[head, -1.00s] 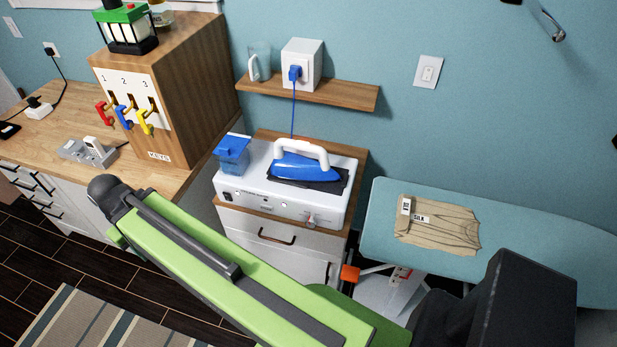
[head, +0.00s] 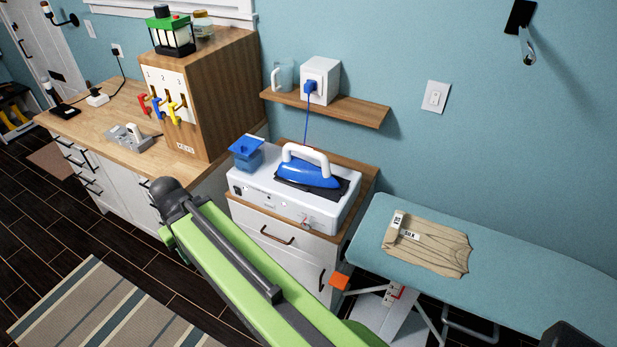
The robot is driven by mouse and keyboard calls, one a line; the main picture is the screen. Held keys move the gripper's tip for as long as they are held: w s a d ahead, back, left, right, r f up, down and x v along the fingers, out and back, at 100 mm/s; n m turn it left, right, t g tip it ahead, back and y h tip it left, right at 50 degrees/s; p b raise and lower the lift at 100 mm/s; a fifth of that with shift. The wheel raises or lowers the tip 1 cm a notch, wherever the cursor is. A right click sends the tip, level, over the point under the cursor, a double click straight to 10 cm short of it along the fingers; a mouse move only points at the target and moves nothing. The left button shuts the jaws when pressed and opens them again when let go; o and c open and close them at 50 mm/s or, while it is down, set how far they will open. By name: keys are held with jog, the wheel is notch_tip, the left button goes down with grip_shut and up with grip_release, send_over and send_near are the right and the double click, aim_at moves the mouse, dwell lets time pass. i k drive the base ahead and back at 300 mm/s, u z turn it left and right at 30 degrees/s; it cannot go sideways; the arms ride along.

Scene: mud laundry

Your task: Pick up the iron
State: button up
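The iron (head: 308,172) has a blue body and a white arched handle. It rests on a dark pad on top of the white ironing station (head: 262,189), which stands on a small cabinet. A blue cord runs from near the iron up to a white box on the shelf. My green arm reaches across the lower middle of the head view, and its dark end part shows in front of the cabinet, left of and below the iron. No gripper fingers can be made out, and nothing of mine touches the iron.
An ironing board (head: 372,247) with a beige folded cloth (head: 440,250) stands at the right. A wooden shelf (head: 350,112) hangs above the iron. A wooden cabinet (head: 228,95) with coloured hooks stands at the left on a counter (head: 92,122). A striped rug (head: 90,310) covers open floor.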

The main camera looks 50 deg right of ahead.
aim_at(294, 168)
jog(key=z, duration=0.1)
jog(key=i, duration=0.95)
jog(key=u, duration=0.05)
